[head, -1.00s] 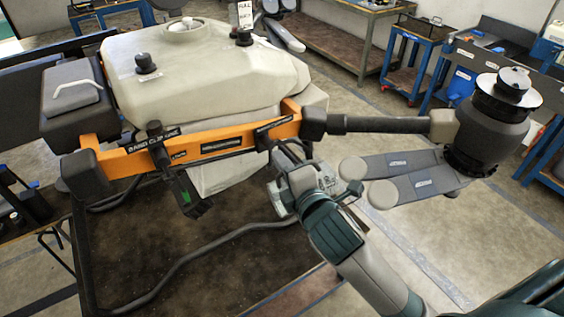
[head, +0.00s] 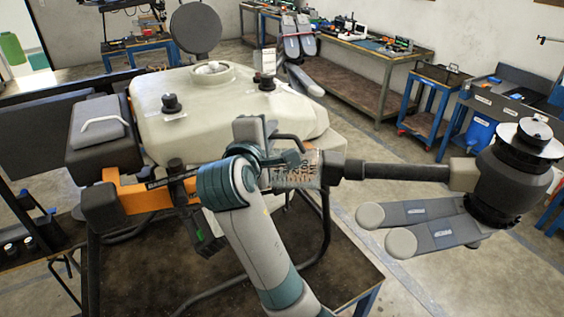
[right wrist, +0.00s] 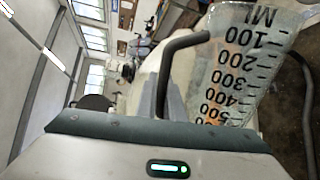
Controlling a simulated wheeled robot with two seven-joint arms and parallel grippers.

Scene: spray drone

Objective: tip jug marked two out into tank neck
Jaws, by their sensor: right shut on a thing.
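The clear measuring jug (head: 307,168) with black ML graduations is held by my right gripper (head: 272,150), in front of the drone's arm in the head view. In the right wrist view the jug (right wrist: 240,65) shows its scale and a dark handle; a number two mark cannot be made out. My gripper hides part of the jug. The pale tank (head: 205,105) is behind and above the jug. Its round neck (head: 212,74) is open on top, with something whitish inside, and the jug is apart from it, to the lower right. My left gripper is out of view.
A black knob (head: 170,103) and a dark cap (head: 267,82) stand up from the tank. A round dark lid (head: 194,28) is upright behind the neck. The drone's boom (head: 405,172) and motor (head: 510,175) reach right. Space above the tank is free.

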